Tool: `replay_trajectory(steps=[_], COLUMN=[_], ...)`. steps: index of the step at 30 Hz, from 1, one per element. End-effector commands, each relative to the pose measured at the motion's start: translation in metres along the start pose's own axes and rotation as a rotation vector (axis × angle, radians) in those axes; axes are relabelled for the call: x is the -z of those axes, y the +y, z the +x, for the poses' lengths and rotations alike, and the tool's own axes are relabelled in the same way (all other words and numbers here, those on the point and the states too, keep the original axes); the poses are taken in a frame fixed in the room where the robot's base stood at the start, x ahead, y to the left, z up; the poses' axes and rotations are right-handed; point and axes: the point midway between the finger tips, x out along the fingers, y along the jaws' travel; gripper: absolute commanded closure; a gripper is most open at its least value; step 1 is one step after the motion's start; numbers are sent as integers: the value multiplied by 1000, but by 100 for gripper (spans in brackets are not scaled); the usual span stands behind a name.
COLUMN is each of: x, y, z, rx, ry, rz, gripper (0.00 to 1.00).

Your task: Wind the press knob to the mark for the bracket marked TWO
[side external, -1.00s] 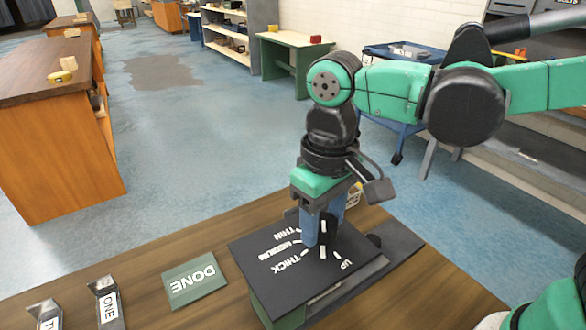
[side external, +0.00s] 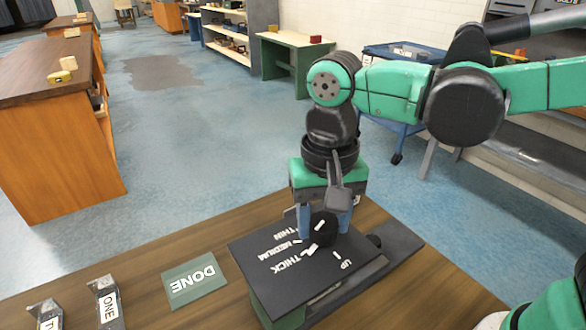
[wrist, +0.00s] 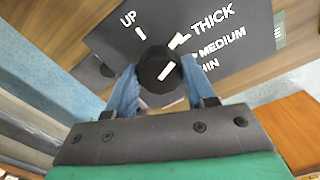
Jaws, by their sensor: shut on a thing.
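The press knob (side external: 323,232) is black with a white pointer line and stands on the dark press plate (side external: 268,252). In the wrist view the knob (wrist: 158,72) is between the blue fingers of my gripper (wrist: 160,84), which is shut on it. The plate has white marks labelled UP, THICK, MEDIUM and THIN. The pointer line is toward the THICK mark (wrist: 181,41); whether it is exactly on it is hard to tell. A bracket with a cut-off label starting with T (side external: 47,314) stands at the lower left edge, beside the bracket marked ONE (side external: 107,302).
A green DONE plate (side external: 194,278) lies on the wooden bench (side external: 143,272), left of the press. A dark bar runs along the press's right side. Wooden benches, a green table and a blue cart stand farther back.

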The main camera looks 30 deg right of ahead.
Motion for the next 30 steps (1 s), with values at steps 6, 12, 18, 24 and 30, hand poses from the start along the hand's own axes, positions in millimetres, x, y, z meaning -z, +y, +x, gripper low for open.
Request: replay_trajectory(steps=[6, 12, 18, 24, 30], x=[0, 0, 0, 0, 0], y=[0, 0, 0, 0, 0], z=[0, 0, 0, 0, -15], rx=[-1, -1, -1, 0, 0], ry=[-1, -1, -1, 0, 0], rz=[5, 5, 4, 4, 4], gripper=[100, 100, 20, 20, 20])
